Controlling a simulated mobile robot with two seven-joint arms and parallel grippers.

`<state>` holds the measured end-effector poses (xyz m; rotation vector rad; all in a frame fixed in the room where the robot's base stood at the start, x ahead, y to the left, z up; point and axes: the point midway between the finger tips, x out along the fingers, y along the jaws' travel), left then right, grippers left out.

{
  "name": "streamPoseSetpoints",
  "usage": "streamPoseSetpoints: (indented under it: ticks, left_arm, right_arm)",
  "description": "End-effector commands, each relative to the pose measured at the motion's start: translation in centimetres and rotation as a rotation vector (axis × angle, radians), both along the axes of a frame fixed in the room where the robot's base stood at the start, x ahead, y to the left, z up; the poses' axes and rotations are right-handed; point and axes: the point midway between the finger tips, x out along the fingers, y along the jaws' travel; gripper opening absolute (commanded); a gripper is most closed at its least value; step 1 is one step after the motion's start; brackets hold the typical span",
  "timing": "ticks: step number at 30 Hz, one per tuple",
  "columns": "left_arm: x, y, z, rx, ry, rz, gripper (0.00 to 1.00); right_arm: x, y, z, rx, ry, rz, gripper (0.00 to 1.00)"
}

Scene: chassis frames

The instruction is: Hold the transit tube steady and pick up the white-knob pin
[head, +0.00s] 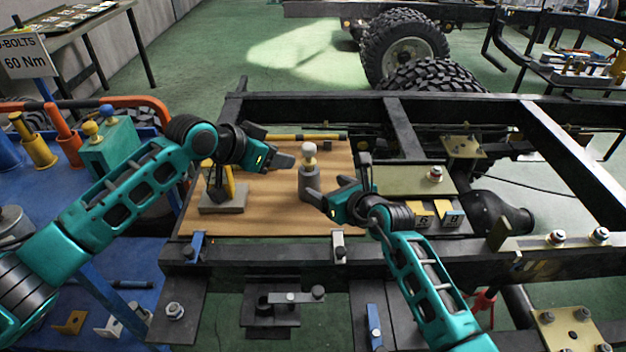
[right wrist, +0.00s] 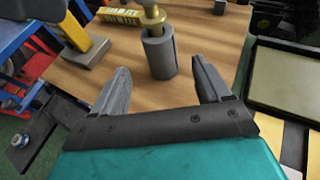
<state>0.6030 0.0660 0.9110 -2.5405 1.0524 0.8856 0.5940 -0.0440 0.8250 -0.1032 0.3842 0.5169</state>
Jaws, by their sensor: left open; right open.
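The white-knob pin (head: 310,158) stands upright in the grey transit tube (head: 309,184) on the wooden board (head: 270,216). Its white knob and brass collar show above the tube. My left gripper (head: 282,149) is open and empty, just left of the knob. My right gripper (head: 340,181) is open and empty, to the right and near side of the tube. In the right wrist view the tube (right wrist: 161,57) stands beyond the open fingertips (right wrist: 160,72), roughly between them.
A grey block with a yellow upright (head: 223,200) stands left on the board. A yellow-and-black bar (head: 318,137) lies at the back. A tray (head: 408,181) and numbered yellow blocks (head: 450,216) are right. A teal box (head: 110,146) with knobbed pins sits left.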

Motion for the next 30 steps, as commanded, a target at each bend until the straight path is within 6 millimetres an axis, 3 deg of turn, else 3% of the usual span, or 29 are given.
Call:
streamPoseSetpoints:
  ticks: [18,30]
  left_arm:
    - [0.0,0.0,0.0,0.0,0.0,0.0,0.43]
    - [0.0,0.0,0.0,0.0,0.0,0.0,0.43]
  right_arm:
    - [5.7,3.3,-2.6,0.0,0.0,-0.001,0.77]
    - [7.4,4.4,-3.5,0.002,-0.001,0.004,0.77]
